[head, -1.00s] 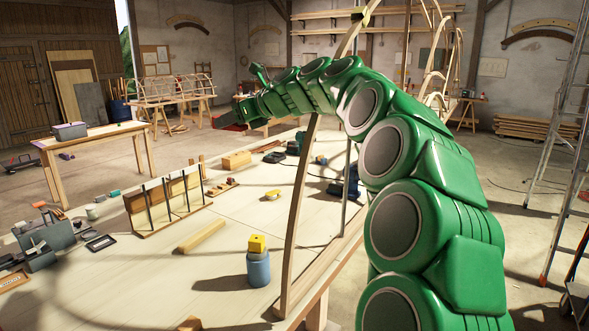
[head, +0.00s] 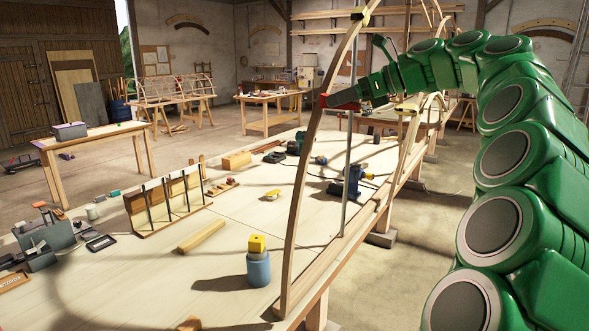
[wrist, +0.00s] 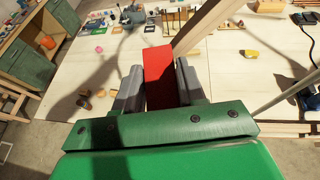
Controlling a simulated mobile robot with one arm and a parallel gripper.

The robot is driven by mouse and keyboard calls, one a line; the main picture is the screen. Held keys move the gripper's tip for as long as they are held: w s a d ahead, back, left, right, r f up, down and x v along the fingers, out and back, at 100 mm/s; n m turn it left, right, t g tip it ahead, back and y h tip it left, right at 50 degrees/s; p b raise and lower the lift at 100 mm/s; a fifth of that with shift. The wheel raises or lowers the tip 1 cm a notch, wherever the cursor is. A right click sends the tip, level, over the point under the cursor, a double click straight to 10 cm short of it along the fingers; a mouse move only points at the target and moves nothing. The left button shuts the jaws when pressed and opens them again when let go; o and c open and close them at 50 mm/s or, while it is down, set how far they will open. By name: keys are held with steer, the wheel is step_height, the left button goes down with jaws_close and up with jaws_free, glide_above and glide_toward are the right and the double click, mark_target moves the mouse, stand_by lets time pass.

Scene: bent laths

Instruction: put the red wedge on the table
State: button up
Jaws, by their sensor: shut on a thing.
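The red wedge (wrist: 158,72) is between the two grey fingers of my gripper (wrist: 158,88) in the wrist view. My gripper is shut on it. In the head view the red wedge (head: 342,98) shows at the left end of my gripper (head: 360,92), high above the long pale table (head: 225,275). A bent lath (head: 301,190) rises from the table's right side, and the wedge shows right by its upper part. I cannot tell whether they touch. The wrist view shows the table top (wrist: 225,75) below, beyond the wedge.
A blue jar with a yellow block (head: 258,266), a wooden bar (head: 201,236) and a rack of clamps (head: 165,200) stand on the table. A blue drill (head: 347,184) lies near its right edge. Upright rods and laths line that edge. Bare table top shows between the things.

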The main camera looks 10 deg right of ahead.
steer(key=shift+s+d+f, duration=0.25)
steer(key=shift+d, duration=0.3)
steer(key=shift+d+f, duration=0.15)
steer(key=shift+f, duration=0.25)
step_height(320, 180, down, 2)
steer(key=shift+w+f, duration=0.1)
steer(key=shift+w, duration=0.05)
step_height(320, 180, down, 9)
steer(key=w, duration=0.2)
steer(key=m+t+h, duration=0.2)
glide_above(276, 254)
step_height(276, 254, down, 33)
steer(key=shift+y, duration=0.3)
steer(key=shift+f, duration=5.25)
steer(key=shift+f, duration=0.15)
